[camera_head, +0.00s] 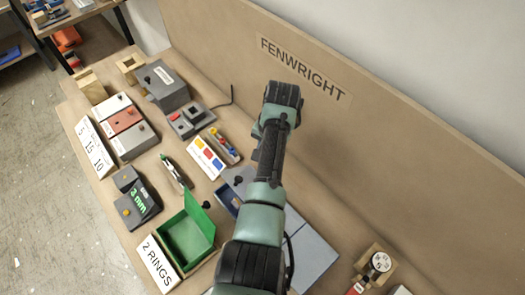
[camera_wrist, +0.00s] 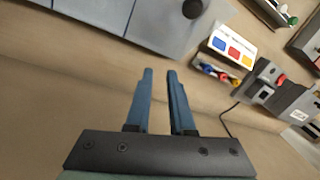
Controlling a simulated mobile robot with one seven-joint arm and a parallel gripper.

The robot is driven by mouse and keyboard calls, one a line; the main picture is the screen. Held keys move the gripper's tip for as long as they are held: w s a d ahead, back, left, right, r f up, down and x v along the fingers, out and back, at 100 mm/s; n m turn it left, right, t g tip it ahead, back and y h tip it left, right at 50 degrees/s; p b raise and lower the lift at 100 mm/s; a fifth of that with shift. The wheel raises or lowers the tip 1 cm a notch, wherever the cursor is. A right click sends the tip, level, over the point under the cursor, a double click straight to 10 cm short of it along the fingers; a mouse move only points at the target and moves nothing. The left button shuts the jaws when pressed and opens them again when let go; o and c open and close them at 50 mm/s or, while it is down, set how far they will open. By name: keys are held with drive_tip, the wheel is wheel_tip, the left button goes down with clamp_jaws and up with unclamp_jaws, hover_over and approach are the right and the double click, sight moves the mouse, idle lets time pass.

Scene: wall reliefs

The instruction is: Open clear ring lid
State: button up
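No lid that is plainly clear can be made out. In the head view a green box (camera_head: 186,242) stands open, with its green lid (camera_head: 196,213) raised. A "2 RINGS" sign (camera_head: 157,264) lies beside it. Grey-blue panels (camera_head: 312,255), partly hidden by my arm, lie to the right; a dark knob shows near them. The wrist view shows grey panels (camera_wrist: 95,14) with a dark round knob (camera_wrist: 192,8) at the top. My gripper (camera_wrist: 160,72) has its two blue fingers a little apart with nothing between them. It is above the board, away from the panels.
A grey box (camera_head: 166,88), a block with red and grey parts (camera_head: 190,120) and a colour card (camera_head: 206,157) stand on the left of the bench. A tall brown back panel (camera_head: 400,125) bears a FENWRIGHT sign.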

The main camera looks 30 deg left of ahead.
drive_tip(key=o, duration=0.5)
drive_tip(key=shift+s+a+r, duration=0.3)
drive_tip(key=shift+s+r, duration=0.15)
drive_tip(key=shift+s, duration=0.2)
drive_tip(key=r, duration=0.4)
drive_tip(key=d+r, duration=0.1)
drive_tip(key=r, duration=0.3)
drive_tip(key=d+r, duration=0.1)
drive_tip(key=r, duration=0.3)
drive_tip(key=shift+w+r, duration=0.1)
drive_tip(key=shift+r, duration=0.2)
drive_tip(key=shift+f, duration=0.1)
